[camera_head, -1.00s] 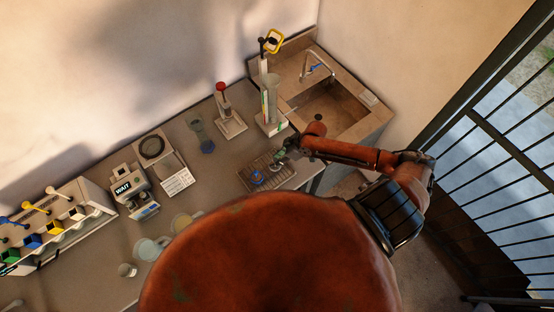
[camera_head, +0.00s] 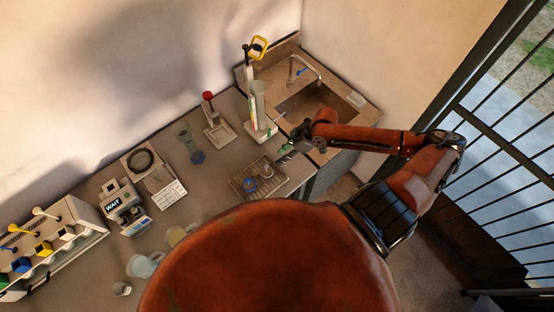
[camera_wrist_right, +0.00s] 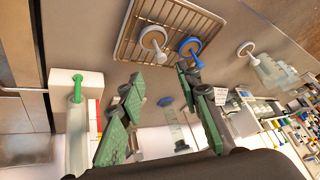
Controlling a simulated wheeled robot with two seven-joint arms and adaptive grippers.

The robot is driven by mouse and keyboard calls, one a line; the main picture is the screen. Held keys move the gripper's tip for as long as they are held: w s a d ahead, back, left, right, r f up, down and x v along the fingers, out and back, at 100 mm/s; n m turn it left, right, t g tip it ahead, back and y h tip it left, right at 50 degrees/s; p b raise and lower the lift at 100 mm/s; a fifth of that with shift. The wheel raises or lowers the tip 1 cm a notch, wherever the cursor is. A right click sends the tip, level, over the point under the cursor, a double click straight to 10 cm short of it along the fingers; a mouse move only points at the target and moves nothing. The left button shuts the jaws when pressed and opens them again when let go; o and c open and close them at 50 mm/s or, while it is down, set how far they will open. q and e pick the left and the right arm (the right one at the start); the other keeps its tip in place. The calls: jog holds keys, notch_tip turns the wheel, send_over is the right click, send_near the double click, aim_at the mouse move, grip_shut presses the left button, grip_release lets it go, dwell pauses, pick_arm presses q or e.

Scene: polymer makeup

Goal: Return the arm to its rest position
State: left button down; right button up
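My right arm (camera_head: 365,138) reaches in from the right over the sink end of the bench. Its gripper (camera_head: 286,148) is above the bench between the wire rack and the sink, and small in the head view. In the right wrist view the two green fingers of the gripper (camera_wrist_right: 160,80) stand wide apart with nothing held between them. The wire rack (camera_head: 236,181) is clear of the fingers. My left gripper is not in view.
A sink (camera_head: 315,104) with a tap is behind the right arm. A tall cylinder on a stand (camera_head: 259,110) is close to the gripper. A red-topped stand (camera_head: 217,130), a balance reading WAIT (camera_head: 122,206) and glassware line the bench. A barred window (camera_head: 500,150) is at right.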

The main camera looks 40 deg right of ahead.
jog(key=shift+s+d+r, duration=0.15)
jog(key=shift+r, duration=0.15)
dwell(0.4)
jog(key=s+a+f+t, duration=0.1)
jog(key=s+a+f, duration=0.25)
jog(key=a, duration=0.35)
jog(key=s+d+r+m+h, duration=0.3)
jog(key=s+d+m+h, duration=0.45)
jog(key=s, duration=0.55)
notch_tip(320, 180, down, 37)
jog(key=g+y+b, duration=0.2)
jog(key=b, duration=0.6)
jog(key=s+f+b, duration=0.3)
jog(key=s+f, duration=0.7)
jog(key=f, duration=0.2)
jog(key=s+a+f+g+b, duration=0.1)
jog(key=s+f+b, duration=0.2)
jog(key=s+f, duration=0.7)
notch_tip(320, 180, down, 3)
jog(key=shift+f, duration=0.1)
